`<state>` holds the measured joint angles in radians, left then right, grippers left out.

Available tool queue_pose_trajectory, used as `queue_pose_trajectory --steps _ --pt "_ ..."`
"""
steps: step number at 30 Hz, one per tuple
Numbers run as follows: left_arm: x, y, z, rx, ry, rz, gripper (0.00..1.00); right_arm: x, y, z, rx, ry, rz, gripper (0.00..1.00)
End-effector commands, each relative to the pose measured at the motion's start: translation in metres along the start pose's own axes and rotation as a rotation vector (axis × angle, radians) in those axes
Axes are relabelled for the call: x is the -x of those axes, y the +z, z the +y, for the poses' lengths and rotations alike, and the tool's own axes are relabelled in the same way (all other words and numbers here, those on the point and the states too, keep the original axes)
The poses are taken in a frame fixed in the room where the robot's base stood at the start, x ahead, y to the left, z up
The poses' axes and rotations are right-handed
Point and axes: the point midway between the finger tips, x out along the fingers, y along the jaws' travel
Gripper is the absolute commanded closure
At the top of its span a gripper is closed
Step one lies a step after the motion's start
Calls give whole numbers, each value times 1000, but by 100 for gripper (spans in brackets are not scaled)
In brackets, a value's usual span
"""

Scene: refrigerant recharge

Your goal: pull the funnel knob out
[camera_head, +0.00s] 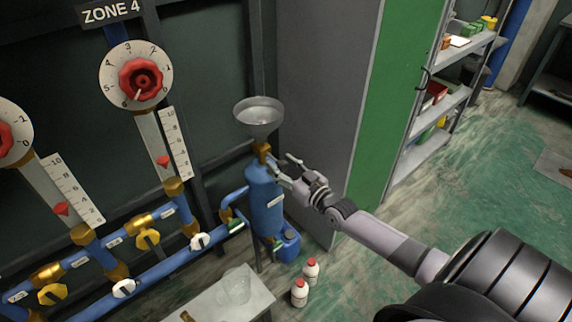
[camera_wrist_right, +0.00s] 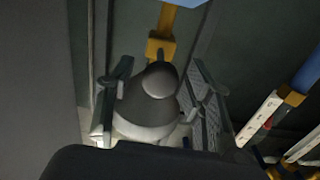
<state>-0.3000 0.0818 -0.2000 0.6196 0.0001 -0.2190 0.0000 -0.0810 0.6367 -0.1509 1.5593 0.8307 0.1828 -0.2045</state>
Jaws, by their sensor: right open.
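The grey metal funnel (camera_head: 259,112) stands on a brass fitting (camera_head: 263,151) above the blue tank (camera_head: 265,197). My right gripper (camera_head: 282,166) is at the fitting's right side, just under the funnel, with its fingers spread. In the right wrist view, which looks upside down, the gripper's two fingers (camera_wrist_right: 163,95) stand either side of a rounded light grey piece (camera_wrist_right: 160,80), likely the funnel knob. The funnel's grey body and brass fitting (camera_wrist_right: 160,47) show behind it. I cannot tell whether the fingers touch the piece. The knob is not distinct in the head view. My left gripper is out of view.
Blue pipes with yellow and white valves (camera_head: 148,238) and dial gauges (camera_head: 141,80) fill the left. A low table with a clear beaker (camera_head: 236,285) is in front. White bottles with red caps (camera_head: 300,292) stand on the floor. A grey-green cabinet (camera_head: 375,100) stands close behind my gripper.

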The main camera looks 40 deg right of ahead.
Motion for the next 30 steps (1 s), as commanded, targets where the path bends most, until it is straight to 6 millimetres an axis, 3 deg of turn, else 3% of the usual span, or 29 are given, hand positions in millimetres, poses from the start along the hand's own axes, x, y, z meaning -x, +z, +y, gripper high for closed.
queue_pose_trajectory --steps 5,21,30 --pt "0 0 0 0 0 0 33 12 1 0 0 0 -2 53" --pt "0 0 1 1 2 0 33 103 1 0 1 0 -3 53" --pt "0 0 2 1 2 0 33 120 0 0 0 0 -1 53"
